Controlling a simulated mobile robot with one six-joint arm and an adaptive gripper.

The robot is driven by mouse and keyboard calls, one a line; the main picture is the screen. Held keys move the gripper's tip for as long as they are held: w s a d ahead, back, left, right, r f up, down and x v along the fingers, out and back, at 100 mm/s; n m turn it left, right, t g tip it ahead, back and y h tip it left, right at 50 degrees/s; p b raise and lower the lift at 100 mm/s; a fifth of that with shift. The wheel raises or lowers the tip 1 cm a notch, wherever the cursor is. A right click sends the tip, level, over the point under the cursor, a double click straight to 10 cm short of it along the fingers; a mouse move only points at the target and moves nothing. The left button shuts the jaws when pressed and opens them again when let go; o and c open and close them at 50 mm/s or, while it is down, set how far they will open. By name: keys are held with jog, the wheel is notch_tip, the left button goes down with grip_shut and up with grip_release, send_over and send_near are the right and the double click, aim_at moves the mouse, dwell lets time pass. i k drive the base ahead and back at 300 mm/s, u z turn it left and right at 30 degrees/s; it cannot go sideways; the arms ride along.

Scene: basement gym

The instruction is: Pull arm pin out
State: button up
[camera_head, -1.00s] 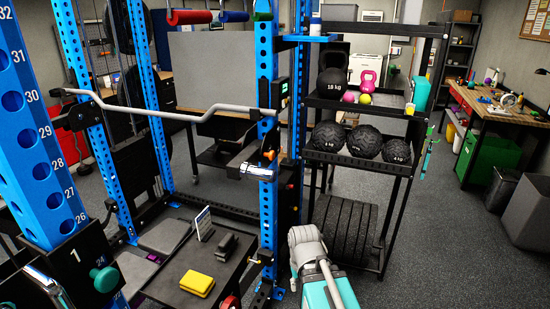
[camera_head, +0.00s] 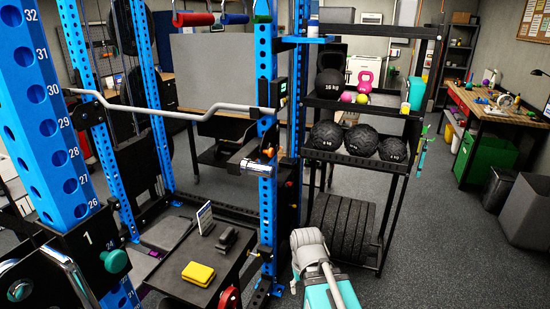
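Chrome bars (camera_head: 72,274) show in front of the carriage at the lower left edge, partly cut off. On the middle upright, an orange knob (camera_head: 268,152) sits by a black and chrome bracket (camera_head: 248,167). A red knob (camera_head: 230,299) shows at the bottom edge. My gripper is not in view; only my teal and grey arm shows at bottom centre.
A low black table (camera_head: 178,287) between the uprights holds a yellow block (camera_head: 198,274), a small stand and dark pieces. A grey bent bar (camera_head: 165,110) spans the rack. A black shelf (camera_head: 365,107) with balls stands behind. Open floor (camera_head: 450,240) lies at the right.

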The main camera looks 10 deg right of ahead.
aim_at(270, 152)
jog(key=k, duration=1.2)
jog(key=u, duration=0.45)
jog(key=i, duration=2)
jog(key=z, duration=0.7)
